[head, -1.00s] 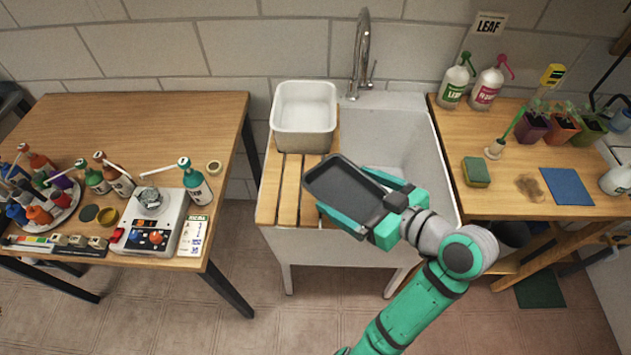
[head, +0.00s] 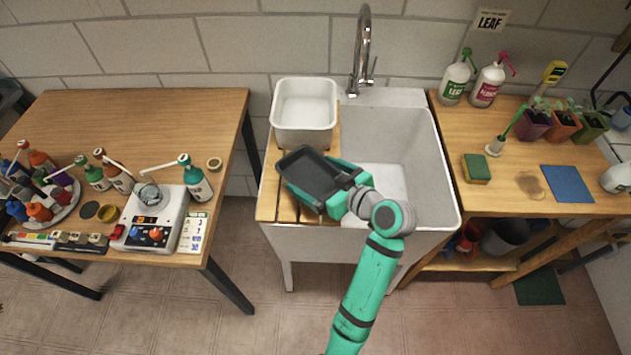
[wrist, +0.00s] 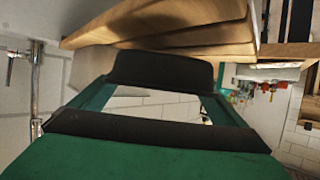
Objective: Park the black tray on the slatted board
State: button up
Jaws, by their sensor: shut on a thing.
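The black tray (head: 308,175) is a shallow rectangular tray, held over the near part of the slatted board (head: 268,196). The wooden board lies across the left side of the sink, and the tray hides much of its near half. I cannot tell whether the tray touches the slats. My gripper (head: 335,190) is shut on the tray at its right side. In the wrist view the board's wooden slats (wrist: 170,32) show close by at the top, beyond my dark finger pads; I cannot make out the tray there.
A white tub (head: 304,138) stands on the far part of the board, just behind the tray. The sink basin (head: 400,150) is open to the right, with a tap (head: 363,60) behind. Tables with bottles (head: 195,183) and plant pots (head: 562,126) stand on either side.

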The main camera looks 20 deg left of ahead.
aim_at(314, 183)
jog(key=shift+f, duration=1.35)
jog(key=o, duration=0.8)
jog(key=shift+f, duration=0.15)
jog(key=shift+c, duration=0.2)
jog(key=shift+d+r, duration=0.1)
jog(key=shift+r, duration=0.1)
jog(key=v, duration=1.2)
jog(key=shift+s+f, duration=0.1)
